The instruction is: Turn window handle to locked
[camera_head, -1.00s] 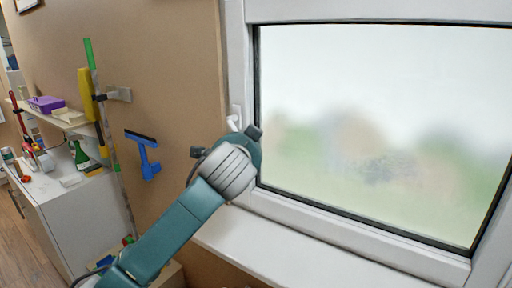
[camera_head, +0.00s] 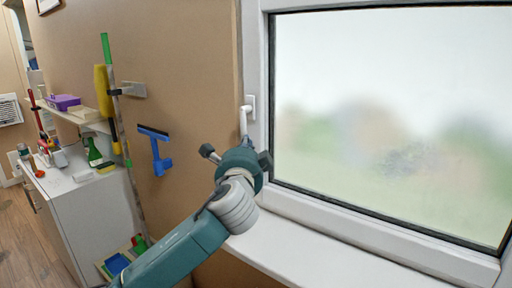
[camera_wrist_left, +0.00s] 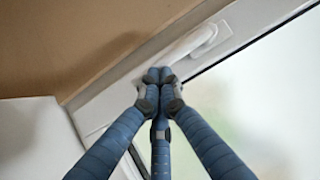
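The white window handle (camera_head: 244,117) sits on the left upright of the white window frame (camera_head: 257,60) and its lever points down. In the left wrist view the handle (camera_wrist_left: 193,42) runs slantwise from its base towards my fingertips. My left gripper (camera_head: 246,145) is just below the lever's free end in the head view. In the left wrist view its blue fingers (camera_wrist_left: 158,76) come together at the tips, by the end of the lever. I cannot tell whether they touch it. My right gripper is not in view.
A white sill (camera_head: 300,257) runs below the window. A blue squeegee (camera_head: 155,150) hangs on the brown wall to the left. A white cabinet (camera_head: 95,215) and a shelf with a purple box (camera_head: 63,102) stand further left.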

